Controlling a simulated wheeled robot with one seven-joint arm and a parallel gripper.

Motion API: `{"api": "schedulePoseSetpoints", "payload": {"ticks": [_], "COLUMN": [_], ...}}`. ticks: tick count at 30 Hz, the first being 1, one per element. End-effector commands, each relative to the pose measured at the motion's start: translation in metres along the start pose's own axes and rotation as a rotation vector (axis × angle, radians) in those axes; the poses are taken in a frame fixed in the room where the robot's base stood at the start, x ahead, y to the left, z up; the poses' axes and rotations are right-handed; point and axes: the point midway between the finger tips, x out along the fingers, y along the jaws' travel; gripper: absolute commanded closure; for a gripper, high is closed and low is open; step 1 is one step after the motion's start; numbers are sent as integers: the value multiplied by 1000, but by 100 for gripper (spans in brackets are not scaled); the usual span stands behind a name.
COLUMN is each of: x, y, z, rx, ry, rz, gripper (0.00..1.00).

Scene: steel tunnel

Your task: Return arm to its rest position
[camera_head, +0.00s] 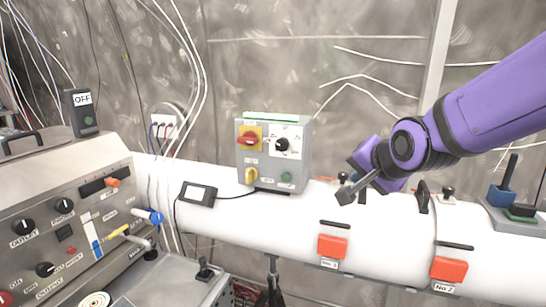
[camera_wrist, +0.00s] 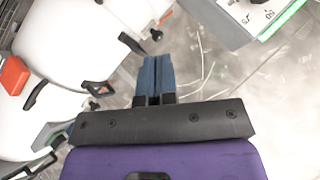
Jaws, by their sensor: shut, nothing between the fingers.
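My purple arm reaches in from the right in the head view. My gripper (camera_head: 346,195) hangs in front of the white pipe's upper side, right of the grey control box (camera_head: 274,154). In the wrist view my gripper (camera_wrist: 156,60) shows two blue fingers pressed together with nothing between them. The control box has a red knob on a yellow plate, a black dial, a yellow knob and a green button. It also shows at the top right of the wrist view (camera_wrist: 225,18).
A white pipe (camera_head: 230,222) runs across, with orange-handled latches (camera_head: 332,246) (camera_head: 449,269) on it. A steel control panel (camera_head: 60,215) with knobs and levers stands at left. A blue-and-black lever unit (camera_head: 503,196) sits at far right. Loose wires hang along the grey wall.

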Motion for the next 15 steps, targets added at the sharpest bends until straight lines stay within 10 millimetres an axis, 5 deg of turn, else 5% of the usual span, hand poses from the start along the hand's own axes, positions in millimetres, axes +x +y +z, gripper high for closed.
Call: {"api": "schedulePoseSetpoints", "payload": {"ticks": [7, 15], "x": [-83, -168], "y": [51, 109], "z": [-11, 1], "rx": [-298, -566], "ry": [-65, -225], "rz": [181, 309], "gripper": [100, 100]}}
